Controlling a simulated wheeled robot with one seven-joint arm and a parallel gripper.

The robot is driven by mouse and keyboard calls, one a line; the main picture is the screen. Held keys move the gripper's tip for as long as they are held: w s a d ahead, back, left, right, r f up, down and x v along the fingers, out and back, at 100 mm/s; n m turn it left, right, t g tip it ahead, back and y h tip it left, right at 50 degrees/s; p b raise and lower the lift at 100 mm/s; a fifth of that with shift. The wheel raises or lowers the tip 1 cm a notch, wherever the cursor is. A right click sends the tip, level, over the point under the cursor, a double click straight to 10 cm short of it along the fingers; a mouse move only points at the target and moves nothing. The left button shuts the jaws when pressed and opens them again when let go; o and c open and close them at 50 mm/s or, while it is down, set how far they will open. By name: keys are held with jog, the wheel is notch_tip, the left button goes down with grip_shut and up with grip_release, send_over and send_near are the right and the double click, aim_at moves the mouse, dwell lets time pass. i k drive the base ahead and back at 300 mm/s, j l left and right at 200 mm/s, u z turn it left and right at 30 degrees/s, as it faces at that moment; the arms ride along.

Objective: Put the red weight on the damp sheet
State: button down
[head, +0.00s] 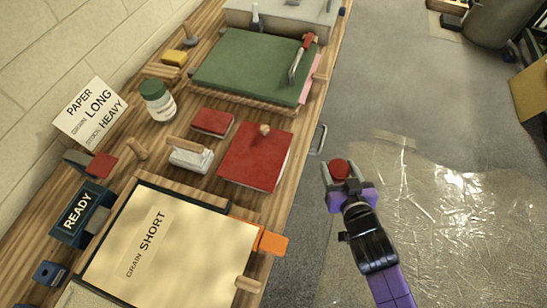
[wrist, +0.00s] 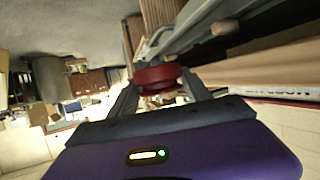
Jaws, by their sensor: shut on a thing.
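My gripper (head: 341,172) is shut on the round red weight (head: 341,168). It holds the weight out over the floor, to the right of the bench edge and apart from the bench. In the wrist view the red weight (wrist: 158,77) sits between the two fingers. A large cream sheet (head: 190,250), mottled and labelled GRAIN SHORT, lies at the near end of the bench, to the left of and below my gripper in the head view. I cannot tell from its look alone whether it is the damp sheet.
The wooden bench holds a red book (head: 245,170), a smaller red block (head: 212,121), a white-based wooden-handled tool (head: 191,157), a jar (head: 158,100) and a green board (head: 250,65) with a red-headed hammer-like tool (head: 301,58). An orange tab (head: 273,243) juts past the sheet's right side. Clear plastic (head: 460,220) covers floor at right.

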aim_at(179, 258)
jog(key=k+l+u, duration=0.25)
jog(key=k, duration=0.25)
jog(key=k+u, duration=0.25)
jog(key=k, duration=0.2)
